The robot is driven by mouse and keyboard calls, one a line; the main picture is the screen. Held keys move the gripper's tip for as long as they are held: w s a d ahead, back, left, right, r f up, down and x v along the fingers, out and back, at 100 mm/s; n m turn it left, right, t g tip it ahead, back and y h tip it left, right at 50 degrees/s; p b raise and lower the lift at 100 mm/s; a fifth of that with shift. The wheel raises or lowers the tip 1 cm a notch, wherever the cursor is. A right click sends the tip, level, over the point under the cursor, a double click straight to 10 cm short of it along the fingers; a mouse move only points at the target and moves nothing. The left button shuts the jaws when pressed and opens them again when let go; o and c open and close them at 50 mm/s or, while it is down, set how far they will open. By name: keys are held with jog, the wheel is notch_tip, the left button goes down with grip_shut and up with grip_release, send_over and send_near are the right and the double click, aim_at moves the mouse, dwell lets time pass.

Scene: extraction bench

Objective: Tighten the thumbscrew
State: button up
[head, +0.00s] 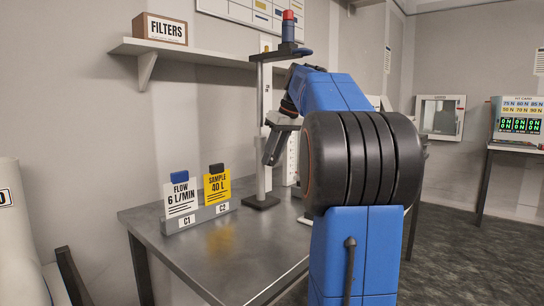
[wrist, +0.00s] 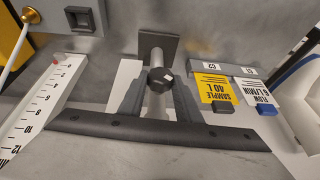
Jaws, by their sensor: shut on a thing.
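The thumbscrew (wrist: 161,80) shows in the wrist view as a dark six-sided head with a small white mark, in front of a pale post. My gripper (wrist: 160,97) has its two grey fingers on either side of the head, shut on it. The thumbscrew cannot be made out there; my gripper and arm hide that spot. How far it is turned cannot be told.
The stand's square base (head: 261,202) rests on the metal bench (head: 215,250). A white FLOW card (head: 180,196) and yellow SAMPLE card (head: 217,187) stand left of it. A white numbered scale (wrist: 40,108) is close beside my gripper. A red-topped blue part (head: 287,30) sits high up.

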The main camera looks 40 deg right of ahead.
jog(key=y, duration=0.2)
jog(key=d+y, duration=0.1)
jog(key=y, duration=0.1)
jog(key=shift+f+m, duration=0.15)
jog(key=shift+m, duration=0.25)
jog(key=y, duration=0.2)
jog(key=m+y, duration=0.1)
jog(key=y, duration=0.1)
jog(key=shift+w+d+f+g, duration=0.1)
jog(key=shift+d+f+g, duration=0.1)
jog(key=shift+g, duration=0.1)
jog(key=o, duration=1.1)
jog(key=shift+c, duration=0.2)
